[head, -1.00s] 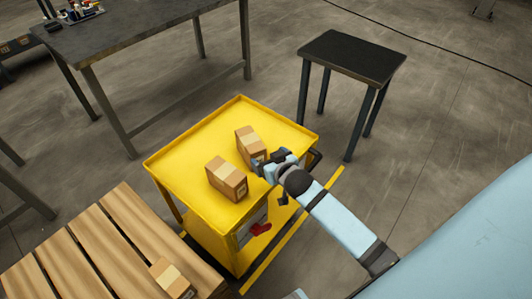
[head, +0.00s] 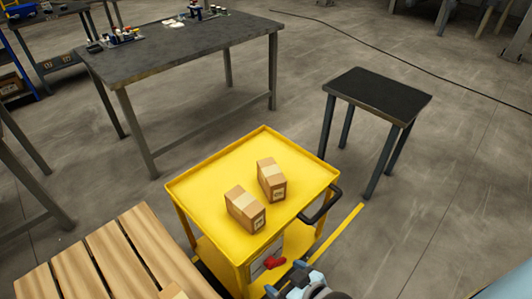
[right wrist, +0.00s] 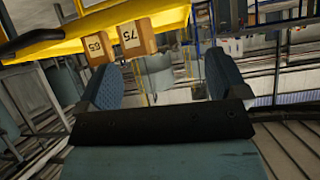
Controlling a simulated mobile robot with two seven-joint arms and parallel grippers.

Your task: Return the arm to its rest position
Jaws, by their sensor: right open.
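My right gripper (head: 292,284) shows at the bottom edge of the head view, in front of the yellow cart (head: 205,186), apart from the boxes. In the right wrist view its two fingers (right wrist: 163,82) stand wide apart with nothing held between them. My right arm is mostly out of the head view. Two cardboard boxes, a nearer one (head: 245,209) and a farther one (head: 271,180), stand side by side on the cart top. Both boxes show tilted in the right wrist view, one (right wrist: 136,39) beyond the fingers. My left gripper is not in view.
The cart's black handle (head: 322,206) juts out right. A black-topped stool (head: 378,92) and a grey workbench (head: 180,50) stand behind. Floor at right is clear.

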